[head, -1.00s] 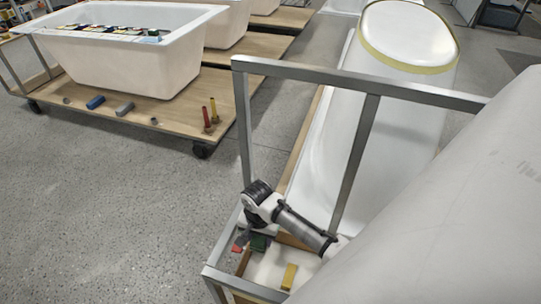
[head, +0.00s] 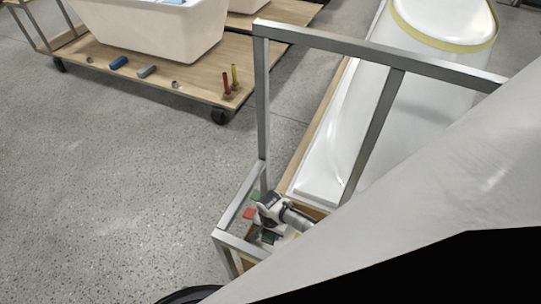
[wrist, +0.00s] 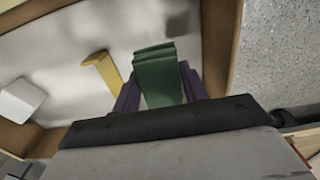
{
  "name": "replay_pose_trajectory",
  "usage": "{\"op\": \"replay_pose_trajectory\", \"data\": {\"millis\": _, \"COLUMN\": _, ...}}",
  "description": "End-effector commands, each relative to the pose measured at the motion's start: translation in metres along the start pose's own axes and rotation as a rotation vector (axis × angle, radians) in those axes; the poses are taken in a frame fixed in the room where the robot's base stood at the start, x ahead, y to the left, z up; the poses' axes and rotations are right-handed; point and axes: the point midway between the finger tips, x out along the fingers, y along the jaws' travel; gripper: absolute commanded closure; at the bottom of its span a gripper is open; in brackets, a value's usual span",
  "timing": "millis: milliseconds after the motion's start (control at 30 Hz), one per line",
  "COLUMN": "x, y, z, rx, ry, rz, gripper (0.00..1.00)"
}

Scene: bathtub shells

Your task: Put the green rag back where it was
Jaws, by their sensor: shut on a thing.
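The green rag (wrist: 158,80) is folded and stands up between the two purple fingers of my gripper (wrist: 160,88) in the wrist view. My gripper is shut on it. A small dark green patch (head: 268,237), which looks like the rag, shows beside my wrist in the head view. The rag is above the white floor of a wood-edged tray (wrist: 228,35). I cannot tell from these views whether its lower end touches anything.
A red piece (head: 249,213) and another green piece (head: 257,197) lie near my wrist. A grey metal frame (head: 262,100) rises beside the arm. A large white shell covers the lower right.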

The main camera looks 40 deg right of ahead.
Motion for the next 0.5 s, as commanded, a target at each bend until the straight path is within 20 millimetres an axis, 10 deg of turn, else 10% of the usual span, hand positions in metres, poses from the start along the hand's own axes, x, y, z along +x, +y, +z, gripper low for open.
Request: {"op": "replay_pose_trajectory", "data": {"millis": 500, "x": 0.045, "y": 0.000, "z": 0.000, "rx": -0.001, "ry": 0.000, "rz": 0.000, "gripper": 0.78}}
